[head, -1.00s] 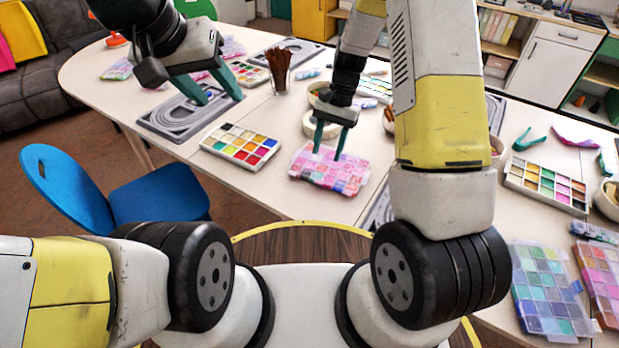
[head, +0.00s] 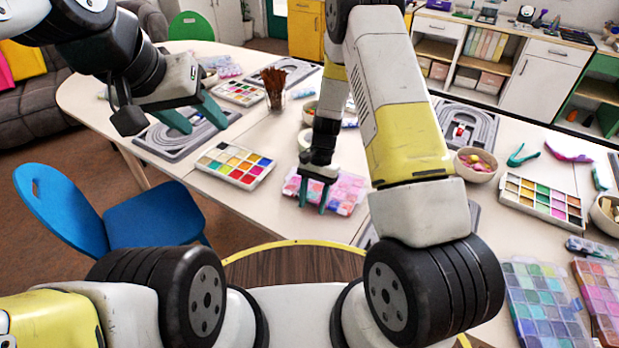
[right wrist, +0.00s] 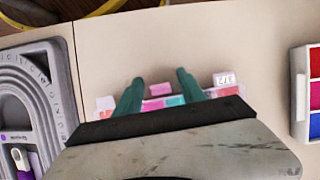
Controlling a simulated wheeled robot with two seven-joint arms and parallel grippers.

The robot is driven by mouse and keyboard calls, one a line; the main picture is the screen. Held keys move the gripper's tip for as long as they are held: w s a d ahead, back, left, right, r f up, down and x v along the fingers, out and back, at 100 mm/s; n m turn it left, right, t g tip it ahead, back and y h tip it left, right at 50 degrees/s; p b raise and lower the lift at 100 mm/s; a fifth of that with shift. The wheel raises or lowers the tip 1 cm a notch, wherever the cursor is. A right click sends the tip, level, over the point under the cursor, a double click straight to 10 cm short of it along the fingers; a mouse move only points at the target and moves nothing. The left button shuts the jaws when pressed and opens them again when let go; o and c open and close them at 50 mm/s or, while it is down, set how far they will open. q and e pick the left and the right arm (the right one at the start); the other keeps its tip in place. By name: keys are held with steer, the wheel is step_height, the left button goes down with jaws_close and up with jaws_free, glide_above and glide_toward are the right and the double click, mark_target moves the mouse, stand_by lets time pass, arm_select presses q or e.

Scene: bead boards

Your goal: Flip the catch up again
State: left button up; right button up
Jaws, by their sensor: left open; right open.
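A clear bead box (head: 346,192) with pink, red and lilac compartments lies flat near the table's front edge in the head view. Its catch is too small to make out there. In the right wrist view, the box's colourful edge (right wrist: 174,101) shows between the fingers; my gripper hides most of the box. A small pink piece (right wrist: 161,89) and a white labelled tab (right wrist: 223,79) stick out from that edge. My right gripper (head: 313,198) is open, its green fingers pointing down over the box's left part; contact cannot be told. My left gripper (head: 192,117) is open and empty, above a grey board.
A paint-like bead tray (head: 235,164) lies left of the box. A grey grooved board (head: 185,138) lies behind it, and a cup of brown sticks (head: 274,88) stands further back. A blue chair (head: 110,210) stands at front left. Bare table lies before the box.

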mark_target(318, 195)
steer(key=shift+c, duration=0.5)
jaws_close()
steer(key=shift+w+d+r+g+y, duration=0.1)
steer(key=shift+w+d+g+y, duration=0.1)
steer(key=shift+g+y, duration=0.35)
steer(key=shift+o, duration=0.5)
jaws_free()
steer(key=v, duration=0.6)
steer(key=shift+w+r, duration=0.25)
steer(key=shift+r, duration=0.05)
steer(key=shift+w+r, duration=0.2)
steer(key=shift+r, duration=0.3)
